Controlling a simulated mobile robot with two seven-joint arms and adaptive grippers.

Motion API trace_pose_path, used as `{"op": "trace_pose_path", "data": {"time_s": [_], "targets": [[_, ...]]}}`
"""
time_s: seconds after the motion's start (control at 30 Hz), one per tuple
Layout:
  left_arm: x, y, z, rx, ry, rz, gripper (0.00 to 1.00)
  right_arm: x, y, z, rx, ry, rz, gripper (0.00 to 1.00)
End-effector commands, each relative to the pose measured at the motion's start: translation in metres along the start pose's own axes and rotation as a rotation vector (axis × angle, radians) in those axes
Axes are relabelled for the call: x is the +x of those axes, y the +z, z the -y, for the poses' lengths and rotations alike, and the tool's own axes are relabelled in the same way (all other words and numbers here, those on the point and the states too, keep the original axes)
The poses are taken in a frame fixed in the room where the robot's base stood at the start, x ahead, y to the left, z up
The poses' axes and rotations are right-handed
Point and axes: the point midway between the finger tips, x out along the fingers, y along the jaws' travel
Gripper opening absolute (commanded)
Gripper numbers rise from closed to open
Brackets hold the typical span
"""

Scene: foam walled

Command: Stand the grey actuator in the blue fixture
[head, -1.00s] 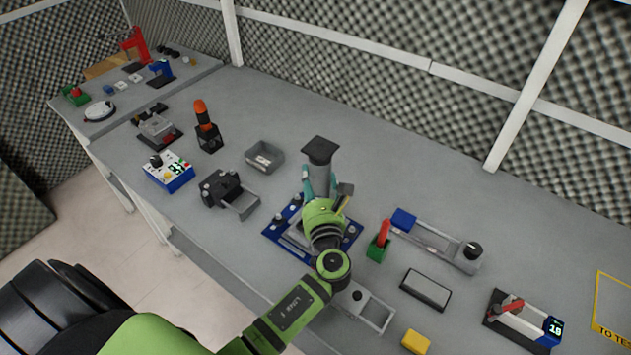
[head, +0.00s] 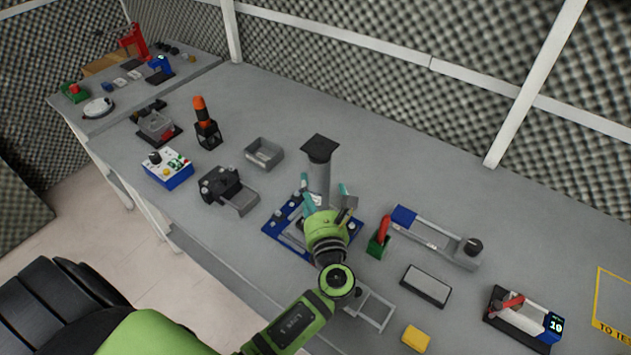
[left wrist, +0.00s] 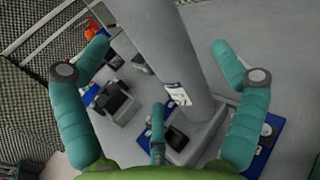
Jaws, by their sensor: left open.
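The grey actuator (head: 318,178) stands upright at the blue fixture (head: 275,237), a grey cylinder with a dark square cap (head: 320,148) on top. Its lower end is hidden behind my gripper in the head view. In the left wrist view the grey cylinder (left wrist: 165,50) rises between the fingers, with a white label on it and a grey square foot below. My left gripper (head: 326,196) is open, its teal fingers spread around the actuator with gaps on both sides. The blue fixture also shows in part in the left wrist view (left wrist: 268,130). My right gripper is not in view.
A red-handled green block (head: 378,244) and a grey slide with a blue end (head: 435,238) stand right of the fixture. A black device (head: 220,185) and a grey bin (head: 264,154) stand left. The bench behind the actuator is clear.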

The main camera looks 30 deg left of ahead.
Motion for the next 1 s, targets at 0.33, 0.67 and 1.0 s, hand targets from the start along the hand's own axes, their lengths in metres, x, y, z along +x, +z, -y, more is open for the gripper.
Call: {"op": "trace_pose_path", "data": {"time_s": [0.33, 0.67, 1.0], "targets": [[-0.07, 0.0, 0.0, -0.001, -0.001, 0.0, 0.95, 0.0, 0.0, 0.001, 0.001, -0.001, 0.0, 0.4], [-0.086, 0.002, 0.0, -0.001, 0.001, 0.004, 0.95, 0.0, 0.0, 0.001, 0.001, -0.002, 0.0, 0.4], [-0.085, 0.002, 0.0, -0.001, 0.0, 0.004, 0.95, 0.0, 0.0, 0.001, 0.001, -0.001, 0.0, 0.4]]}}
